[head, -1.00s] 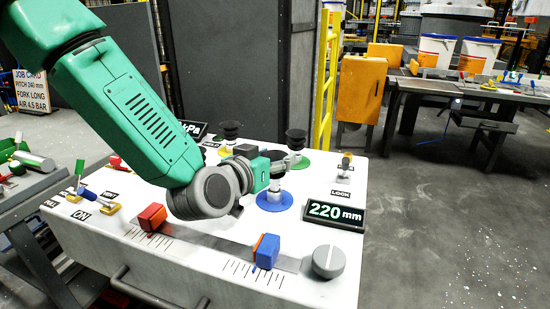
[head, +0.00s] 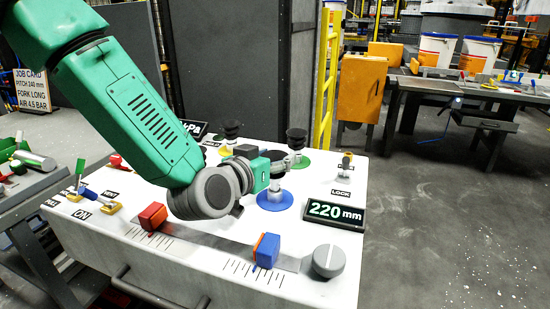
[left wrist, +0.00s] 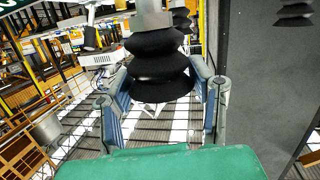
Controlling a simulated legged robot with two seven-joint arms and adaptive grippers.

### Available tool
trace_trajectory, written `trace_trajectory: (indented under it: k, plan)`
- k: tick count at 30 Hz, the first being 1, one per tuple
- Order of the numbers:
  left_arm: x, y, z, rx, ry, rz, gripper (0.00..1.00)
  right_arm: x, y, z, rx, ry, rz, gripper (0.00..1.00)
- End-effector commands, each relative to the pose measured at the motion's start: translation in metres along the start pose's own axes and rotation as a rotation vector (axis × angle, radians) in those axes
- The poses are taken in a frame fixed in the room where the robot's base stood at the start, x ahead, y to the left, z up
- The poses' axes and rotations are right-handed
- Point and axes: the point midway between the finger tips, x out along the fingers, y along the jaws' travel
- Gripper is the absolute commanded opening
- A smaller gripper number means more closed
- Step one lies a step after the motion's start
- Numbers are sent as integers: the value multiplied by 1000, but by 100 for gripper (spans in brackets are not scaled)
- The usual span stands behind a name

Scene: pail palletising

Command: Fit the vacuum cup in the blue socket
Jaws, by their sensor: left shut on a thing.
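My left gripper (head: 288,164) is over the right part of the white console, just above the blue socket (head: 275,201), a round blue disc. In the left wrist view its fingers are shut on the black bellows of a vacuum cup (left wrist: 160,75) with a grey metal fitting. Other black cups stand at the yellow socket (head: 229,152) and the green socket (head: 299,163). My right gripper is not in view.
On the white console (head: 110,230) are a red slider block (head: 152,216), a blue slider block (head: 267,250), a grey knob (head: 328,261) and a 220 mm display (head: 335,214). A small lever (head: 346,163) stands right of the gripper.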

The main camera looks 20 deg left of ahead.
Motion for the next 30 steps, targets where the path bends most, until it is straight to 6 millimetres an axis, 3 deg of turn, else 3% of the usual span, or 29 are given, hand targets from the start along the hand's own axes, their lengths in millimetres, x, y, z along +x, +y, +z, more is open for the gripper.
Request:
trace_trajectory:
  k: [24,25,27,30]
  plan:
    - [4,-2,21,0,0,0,18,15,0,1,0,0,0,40]
    - [4,-2,21,0,0,0,51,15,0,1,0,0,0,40]
    - [4,-1,20,0,0,0,72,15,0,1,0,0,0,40]
    - [4,-1,20,0,0,0,72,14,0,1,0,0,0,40]
